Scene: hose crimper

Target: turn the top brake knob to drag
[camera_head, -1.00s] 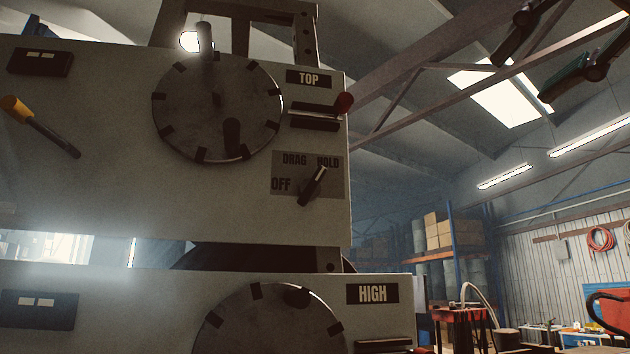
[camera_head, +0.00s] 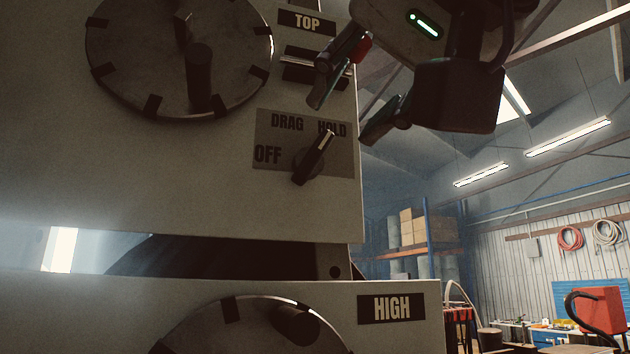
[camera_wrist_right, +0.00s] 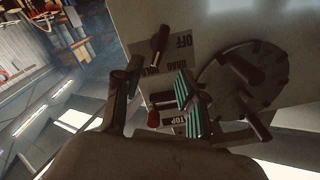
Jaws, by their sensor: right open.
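The top brake knob (camera_head: 313,158) is a dark pointer on a grey plate marked OFF, DRAG and HOLD (camera_head: 303,140), under the TOP label (camera_head: 307,22). Its tip points up and right at HOLD. My right gripper (camera_head: 343,118) is open, above and right of the knob, with its fingers apart and nothing between them. In the right wrist view the knob (camera_wrist_right: 160,42) lies beyond the open fingers (camera_wrist_right: 158,90), apart from them. My left gripper is not in view.
A large notched dial (camera_head: 140,60) with a handle is left of the knob. A red-tipped lever (camera_head: 363,48) is beside my right fingers. A lower panel labelled HIGH (camera_head: 391,308) has another dial (camera_head: 250,335). Open room lies right of the panel.

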